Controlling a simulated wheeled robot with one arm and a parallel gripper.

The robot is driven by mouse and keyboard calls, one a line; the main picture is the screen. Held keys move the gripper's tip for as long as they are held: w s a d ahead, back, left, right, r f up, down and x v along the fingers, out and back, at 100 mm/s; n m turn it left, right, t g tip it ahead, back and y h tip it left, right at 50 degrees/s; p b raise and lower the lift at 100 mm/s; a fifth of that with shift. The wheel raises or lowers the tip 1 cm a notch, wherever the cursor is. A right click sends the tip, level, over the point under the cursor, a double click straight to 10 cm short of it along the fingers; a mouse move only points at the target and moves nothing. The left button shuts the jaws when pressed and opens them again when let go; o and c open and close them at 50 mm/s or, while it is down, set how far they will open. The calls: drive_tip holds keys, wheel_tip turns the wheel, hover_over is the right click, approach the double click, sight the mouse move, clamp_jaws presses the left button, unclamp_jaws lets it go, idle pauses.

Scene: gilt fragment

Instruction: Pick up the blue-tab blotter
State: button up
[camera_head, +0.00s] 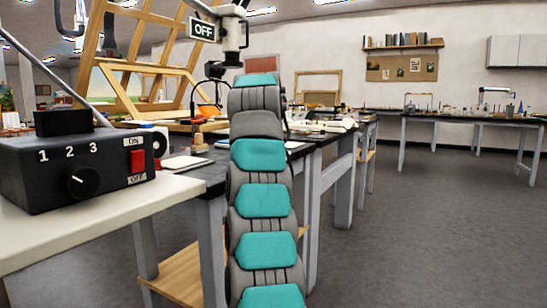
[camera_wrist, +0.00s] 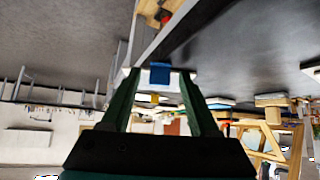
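In the wrist view, a blue tab (camera_wrist: 160,74) shows between the fingertips of my gripper (camera_wrist: 159,76). It sits against a pale flat piece (camera_wrist: 174,83) at the edge of a dark tabletop, which looks like the blue-tab blotter. The two green fingers are spread apart, one on each side of the blue tab. I cannot tell how far beyond the fingertips the tab is, and no contact shows.
A dark-topped bench (camera_head: 215,170) with tools and a wooden frame (camera_head: 150,75) stands beside my arm. A black control box (camera_head: 75,165) sits on a pale counter (camera_head: 100,215) at left. Another bench (camera_head: 470,119) stands at the back right. The grey floor (camera_head: 440,230) at right is clear.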

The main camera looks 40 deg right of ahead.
clamp_jaws()
idle(0.3)
drive_tip(key=shift+r, duration=0.1)
